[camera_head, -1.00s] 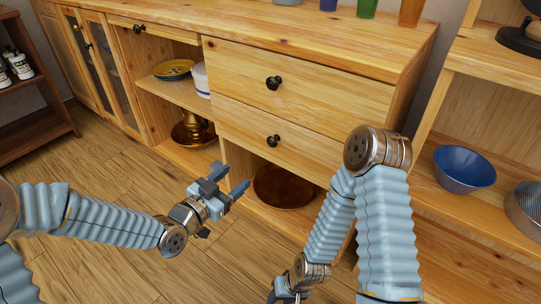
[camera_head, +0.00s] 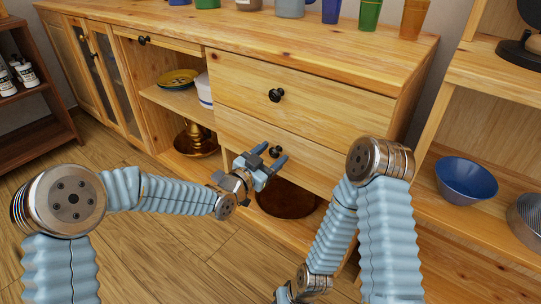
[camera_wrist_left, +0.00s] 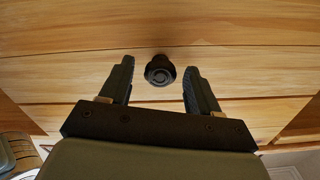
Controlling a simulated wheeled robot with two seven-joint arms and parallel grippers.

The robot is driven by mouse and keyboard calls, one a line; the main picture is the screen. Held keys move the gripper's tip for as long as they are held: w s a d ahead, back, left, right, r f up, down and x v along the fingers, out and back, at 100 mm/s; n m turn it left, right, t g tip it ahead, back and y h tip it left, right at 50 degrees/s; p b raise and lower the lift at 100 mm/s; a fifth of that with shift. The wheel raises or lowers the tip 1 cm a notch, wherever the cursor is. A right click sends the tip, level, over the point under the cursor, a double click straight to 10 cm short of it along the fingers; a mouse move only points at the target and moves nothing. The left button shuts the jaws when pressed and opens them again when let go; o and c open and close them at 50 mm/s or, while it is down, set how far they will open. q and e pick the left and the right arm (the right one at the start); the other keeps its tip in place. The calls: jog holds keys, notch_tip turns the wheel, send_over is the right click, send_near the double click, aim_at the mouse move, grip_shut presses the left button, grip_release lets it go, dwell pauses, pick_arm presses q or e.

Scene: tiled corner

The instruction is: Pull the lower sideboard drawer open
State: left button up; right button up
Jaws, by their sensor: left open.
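The wooden sideboard (camera_head: 330,55) has two stacked drawers, and both look shut. The lower drawer (camera_head: 308,163) has a round black knob (camera_head: 275,152). My left gripper (camera_head: 268,160) is open in front of this drawer, partly covering its face. In the left wrist view the black knob (camera_wrist_left: 160,70) sits between and slightly beyond the two open fingertips (camera_wrist_left: 158,75), with a gap on each side. The upper drawer (camera_head: 290,97) has its own black knob (camera_head: 276,95). My right gripper (camera_head: 290,294) is low at the bottom edge, partly cut off.
Below the drawers is an open compartment with a dark round plate (camera_head: 290,203). Open shelves to the left hold a yellow-blue bowl (camera_head: 178,78) and a brass piece (camera_head: 196,140). Cups stand on the top. A blue bowl (camera_head: 466,180) is on the right-hand shelf.

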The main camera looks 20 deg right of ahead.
pick_arm(q)
grip_shut()
dwell(0.3)
